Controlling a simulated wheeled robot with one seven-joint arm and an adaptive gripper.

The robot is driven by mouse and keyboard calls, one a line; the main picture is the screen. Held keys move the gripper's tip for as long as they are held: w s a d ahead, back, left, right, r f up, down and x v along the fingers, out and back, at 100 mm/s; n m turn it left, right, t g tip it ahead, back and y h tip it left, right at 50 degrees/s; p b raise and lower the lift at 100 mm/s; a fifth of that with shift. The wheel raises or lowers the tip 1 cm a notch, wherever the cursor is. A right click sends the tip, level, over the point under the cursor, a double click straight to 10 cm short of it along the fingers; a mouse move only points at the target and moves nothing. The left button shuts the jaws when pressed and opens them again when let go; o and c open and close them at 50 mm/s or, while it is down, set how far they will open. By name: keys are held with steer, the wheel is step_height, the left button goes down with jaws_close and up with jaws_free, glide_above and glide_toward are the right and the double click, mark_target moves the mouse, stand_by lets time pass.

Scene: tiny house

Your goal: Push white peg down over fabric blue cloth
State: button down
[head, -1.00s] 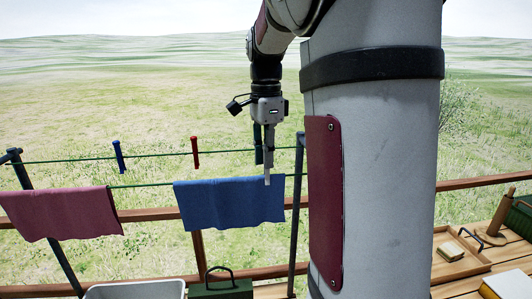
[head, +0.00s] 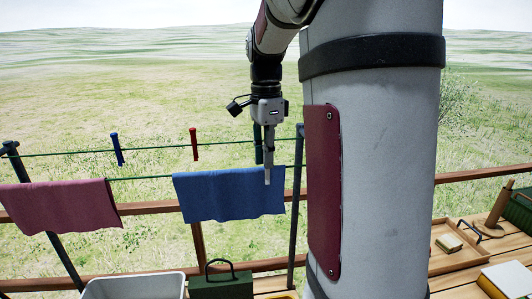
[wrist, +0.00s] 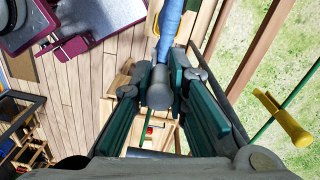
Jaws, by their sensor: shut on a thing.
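The blue cloth (head: 225,197) hangs over the nearer green line in the head view. The white peg (head: 267,177) is upright at the cloth's right part, its lower end overlapping the cloth's upper front. My gripper (head: 264,150) points down from above and is shut on the peg's upper part. In the wrist view, the green fingers of my gripper (wrist: 160,75) close on both sides of the peg's rounded grey-white top (wrist: 158,94). The blue cloth (wrist: 169,25) shows edge-on beyond it. Whether the peg's legs straddle the cloth and line is hidden.
A pink cloth (head: 60,205) hangs at the left. A blue peg (head: 117,149) and a red peg (head: 194,144) sit on the farther line. A yellow peg (wrist: 283,118) is on that line in the wrist view. A dark post (head: 298,190) stands close right of my gripper.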

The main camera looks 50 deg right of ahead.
steer(key=shift+f, duration=0.25)
steer(key=c, duration=1.5)
jaws_free()
step_height(320, 180, up, 12)
steer(key=shift+w+f, duration=0.1)
steer(key=shift+f, duration=0.05)
step_height(320, 180, up, 10)
steer(key=p, duration=0.3)
